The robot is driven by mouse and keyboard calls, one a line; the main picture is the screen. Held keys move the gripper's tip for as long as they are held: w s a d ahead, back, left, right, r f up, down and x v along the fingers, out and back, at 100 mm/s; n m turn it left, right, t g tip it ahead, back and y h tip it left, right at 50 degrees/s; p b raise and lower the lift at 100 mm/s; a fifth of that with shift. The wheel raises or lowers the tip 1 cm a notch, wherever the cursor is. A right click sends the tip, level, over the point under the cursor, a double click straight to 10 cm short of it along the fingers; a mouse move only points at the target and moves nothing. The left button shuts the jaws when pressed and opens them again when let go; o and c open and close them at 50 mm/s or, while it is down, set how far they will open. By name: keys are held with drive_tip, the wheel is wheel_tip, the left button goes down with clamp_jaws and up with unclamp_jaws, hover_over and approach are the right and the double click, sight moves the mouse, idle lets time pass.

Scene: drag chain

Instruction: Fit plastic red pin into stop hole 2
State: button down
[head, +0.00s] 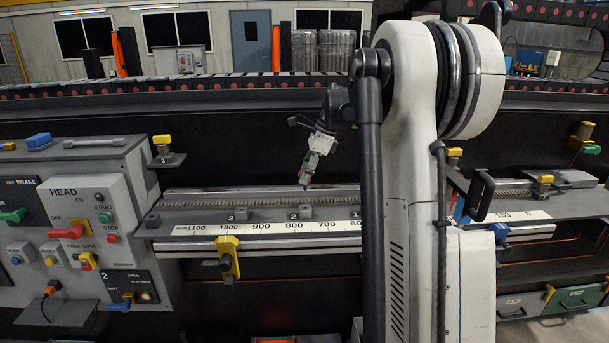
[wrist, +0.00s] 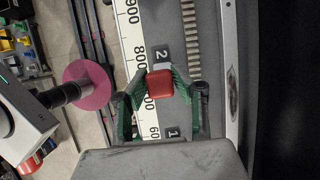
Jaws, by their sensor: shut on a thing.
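My gripper (wrist: 160,88) has green fingers closed on the sides of a red pin (wrist: 160,83), whose square red head faces the wrist camera. In the head view my gripper (head: 305,180) hangs tilted above the rail, apart from the stops, and the pin is too small to make out clearly. Stop 2 (head: 306,212) is a small grey block beside the number 2 on the scale ledge, below my gripper. In the wrist view the label 2 (wrist: 162,55) shows just beyond the pin. The hole of stop 2 cannot be made out, and the pin's lower end is hidden.
Stop 3 (head: 242,213) stands to the left. Label 1 (head: 355,214) lies to the right, beside my arm. A numbered scale (head: 262,228) runs along the ledge, with a yellow clamp (head: 228,255) below it. The head control panel (head: 85,225) is at the left.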

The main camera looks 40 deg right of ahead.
sight(305, 188)
drive_tip(key=shift+f+b, duration=1.4)
drive_tip(key=shift+f, duration=0.95)
drive_tip(key=shift+f+b, duration=1.3)
drive_tip(key=shift+f, duration=0.8)
drive_tip(key=c, duration=1.4)
unclamp_jaws()
drive_tip(key=shift+o, duration=0.2)
drive_tip(key=shift+r, duration=0.15)
drive_tip(key=v, duration=1.2)
